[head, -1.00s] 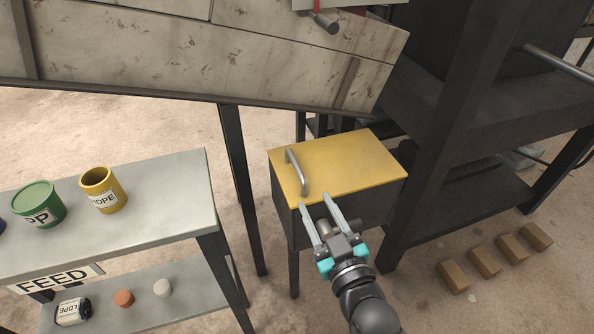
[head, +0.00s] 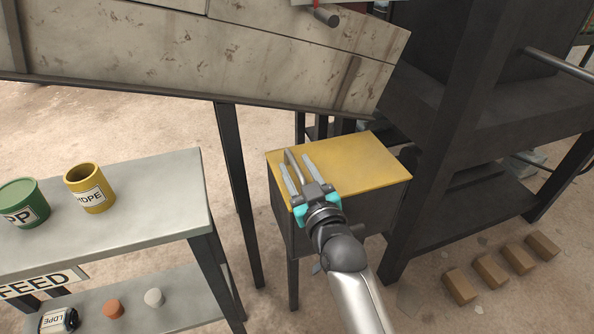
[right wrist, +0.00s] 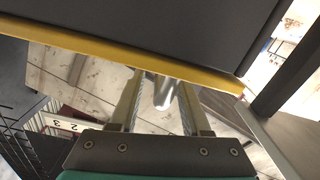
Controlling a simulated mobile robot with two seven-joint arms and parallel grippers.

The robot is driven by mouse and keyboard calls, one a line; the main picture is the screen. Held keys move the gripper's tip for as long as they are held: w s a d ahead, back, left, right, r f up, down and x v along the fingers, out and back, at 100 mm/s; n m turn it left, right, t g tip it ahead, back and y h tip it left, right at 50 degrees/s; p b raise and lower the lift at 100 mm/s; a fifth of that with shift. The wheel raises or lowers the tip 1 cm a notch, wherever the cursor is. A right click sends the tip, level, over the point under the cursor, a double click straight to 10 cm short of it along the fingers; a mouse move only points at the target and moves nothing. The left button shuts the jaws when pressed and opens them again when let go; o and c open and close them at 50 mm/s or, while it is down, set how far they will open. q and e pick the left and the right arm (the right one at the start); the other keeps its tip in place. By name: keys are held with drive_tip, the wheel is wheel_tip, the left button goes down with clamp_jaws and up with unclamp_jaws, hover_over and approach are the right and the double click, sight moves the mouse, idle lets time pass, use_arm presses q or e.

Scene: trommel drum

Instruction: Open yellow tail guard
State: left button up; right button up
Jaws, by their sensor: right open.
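The yellow tail guard (head: 355,168) is a flat lid lying closed on a dark box in the head view. Its grey bar handle (head: 291,158) is near the left edge. My right gripper (head: 296,166) is open at the handle, with one finger on each side of it. In the right wrist view, the handle (right wrist: 163,93) shows between the two open fingers (right wrist: 159,82), beside the guard's yellow edge (right wrist: 95,44). I cannot tell whether a finger touches the handle. My left gripper is out of view.
A grey feed table (head: 130,216) with a green PP can (head: 22,203) and a yellow HDPE can (head: 89,188) stands at the left. The slanted drum housing (head: 190,55) hangs above and behind. A dark frame post (head: 432,160) stands close on the right.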

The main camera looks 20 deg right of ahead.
clamp_jaws()
idle(0.4)
idle(1.1)
